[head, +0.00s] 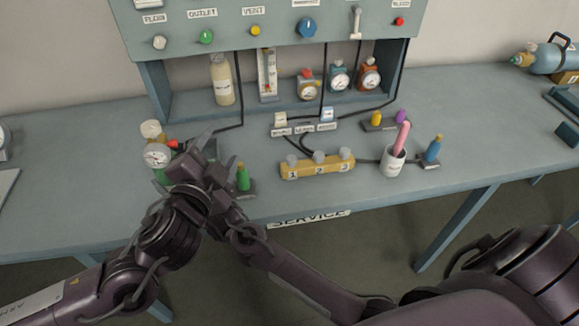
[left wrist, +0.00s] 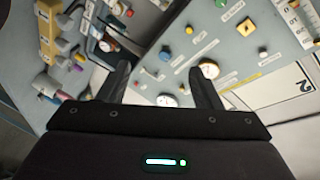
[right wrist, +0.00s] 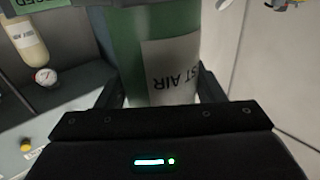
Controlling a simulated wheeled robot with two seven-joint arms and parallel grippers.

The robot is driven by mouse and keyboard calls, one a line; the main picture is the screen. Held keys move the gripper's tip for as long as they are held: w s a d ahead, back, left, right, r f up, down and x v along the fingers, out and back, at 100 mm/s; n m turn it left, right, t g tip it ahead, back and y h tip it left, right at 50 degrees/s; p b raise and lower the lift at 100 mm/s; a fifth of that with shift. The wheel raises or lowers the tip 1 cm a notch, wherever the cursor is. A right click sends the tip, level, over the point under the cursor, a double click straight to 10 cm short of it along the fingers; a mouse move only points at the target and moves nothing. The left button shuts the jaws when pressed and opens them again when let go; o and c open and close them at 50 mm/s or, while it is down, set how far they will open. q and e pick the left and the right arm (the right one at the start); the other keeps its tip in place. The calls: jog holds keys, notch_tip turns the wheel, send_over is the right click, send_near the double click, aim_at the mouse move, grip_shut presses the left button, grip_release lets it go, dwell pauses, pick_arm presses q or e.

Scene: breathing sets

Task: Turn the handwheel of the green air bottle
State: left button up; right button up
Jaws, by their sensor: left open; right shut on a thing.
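The green air bottle (right wrist: 125,50) fills the space between the fingers of my right gripper (right wrist: 160,85), shown in the right wrist view. Its white label reads upside down. In the head view the bottle is mostly hidden behind my grippers at the left of the bench. A small red part (head: 173,144) shows there, perhaps the handwheel, beside a round gauge (head: 156,155). My left gripper (head: 201,147) is beside these parts, close to my right wrist. In the left wrist view its fingers (left wrist: 160,75) are apart with nothing held between them.
A control panel (head: 270,25) rises behind.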

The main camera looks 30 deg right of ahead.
aim_at(149, 125)
pick_arm(q)
jog(key=s+d+m+g+y, duration=0.1)
jog(key=s+d+m, duration=0.8)
jog(key=shift+s+d+f, duration=0.3)
